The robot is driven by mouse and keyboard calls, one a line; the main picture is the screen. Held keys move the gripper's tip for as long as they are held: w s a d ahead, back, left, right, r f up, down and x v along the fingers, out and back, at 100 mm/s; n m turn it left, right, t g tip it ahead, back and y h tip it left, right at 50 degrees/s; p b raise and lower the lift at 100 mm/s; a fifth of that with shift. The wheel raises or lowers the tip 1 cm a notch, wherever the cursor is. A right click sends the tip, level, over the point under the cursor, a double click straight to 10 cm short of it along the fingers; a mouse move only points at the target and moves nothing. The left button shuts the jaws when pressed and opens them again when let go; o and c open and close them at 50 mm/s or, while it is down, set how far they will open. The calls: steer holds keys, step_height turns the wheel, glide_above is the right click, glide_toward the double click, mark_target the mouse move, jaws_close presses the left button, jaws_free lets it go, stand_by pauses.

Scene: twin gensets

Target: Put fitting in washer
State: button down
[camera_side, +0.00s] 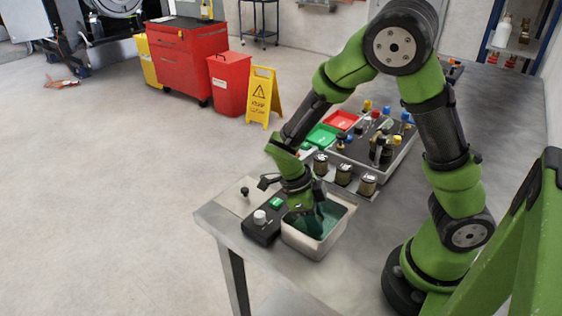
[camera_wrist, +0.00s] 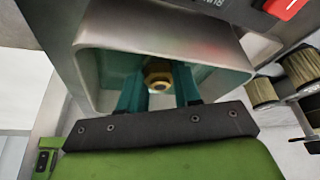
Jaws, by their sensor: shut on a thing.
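The washer (camera_side: 332,243) is an open metal basin with a teal interior near the table's front corner. Its pale rim (camera_wrist: 215,50) fills the middle of the wrist view. My gripper (camera_side: 311,218) points down into the basin in the side view. In the wrist view my gripper (camera_wrist: 160,90) has its two teal fingers shut on a brass hex fitting (camera_wrist: 158,74), which shows against the basin's inside. The fitting is hidden in the side view. I cannot tell whether it touches the basin floor.
A black control box (camera_side: 262,228) with a white knob and a green part stands left of the basin. Several tan cylinders (camera_side: 343,174) stand behind it. Farther back are a grey tray (camera_side: 390,160) of small parts, a green bin (camera_side: 321,137) and a red bin (camera_side: 341,120).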

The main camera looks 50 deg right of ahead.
steer(key=c, duration=0.8)
jaws_free()
steer(key=shift+f, duration=0.1)
steer(key=v, duration=1.1)
steer(key=s+r+n+t+y, duration=0.1)
steer(key=s+r+n+t, duration=0.1)
steer(key=n, duration=0.7)
steer(key=s+r+n+t+y, duration=0.1)
steer(key=s+r+n+t, duration=0.1)
steer(key=r+n+t, duration=0.3)
steer(key=s+r+n+t+y, duration=0.2)
steer(key=r+n+t, duration=0.2)
steer(key=n, duration=0.8)
steer(key=shift+r+n, duration=0.3)
steer(key=shift+r, duration=0.25)
